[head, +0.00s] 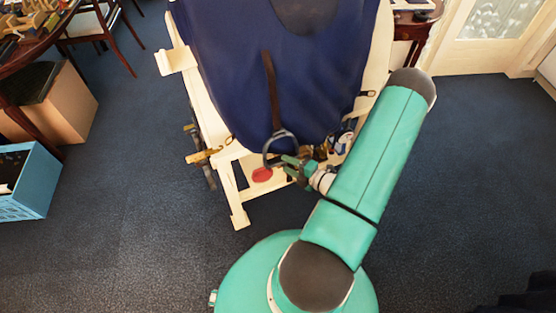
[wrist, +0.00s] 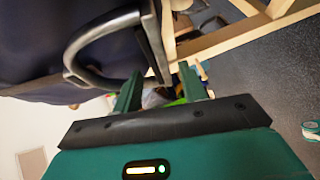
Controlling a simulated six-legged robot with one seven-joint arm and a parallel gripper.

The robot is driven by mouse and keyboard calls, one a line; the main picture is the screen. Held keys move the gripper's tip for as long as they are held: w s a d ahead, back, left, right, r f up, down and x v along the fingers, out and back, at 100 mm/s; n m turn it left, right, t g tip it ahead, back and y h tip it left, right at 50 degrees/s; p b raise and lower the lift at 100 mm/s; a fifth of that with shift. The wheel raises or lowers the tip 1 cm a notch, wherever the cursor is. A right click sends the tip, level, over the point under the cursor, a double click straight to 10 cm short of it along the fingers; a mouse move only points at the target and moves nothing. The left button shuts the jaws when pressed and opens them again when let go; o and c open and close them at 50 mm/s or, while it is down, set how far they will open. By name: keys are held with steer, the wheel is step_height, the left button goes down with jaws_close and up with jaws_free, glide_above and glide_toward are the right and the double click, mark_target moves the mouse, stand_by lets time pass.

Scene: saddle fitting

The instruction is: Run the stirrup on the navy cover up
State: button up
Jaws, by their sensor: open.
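The navy cover (head: 225,65) is draped over a pale wooden stand. A brown strap (head: 272,90) hangs down its front with the dark metal stirrup (head: 281,134) at its lower end. My gripper (head: 286,164) is at the stirrup's lower right. In the wrist view the stirrup (wrist: 100,30) is large at upper left, its straight bar running down toward the space between my open fingers (wrist: 161,86). I cannot tell whether a finger touches the bar. The navy cover (wrist: 30,40) fills the left behind it.
The stand's pale legs (head: 238,205) reach the floor close to my gripper. Several small items (head: 320,152), a red round thing (head: 262,175) and a yellow-handled tool (head: 203,156) are low on the stand. A blue crate (head: 25,190) stands far left.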

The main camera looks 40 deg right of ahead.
mark_target(282, 162)
steer(key=x, duration=0.5)
steer(key=shift+w, duration=0.15)
steer(key=shift+c, duration=0.2)
jaws_close()
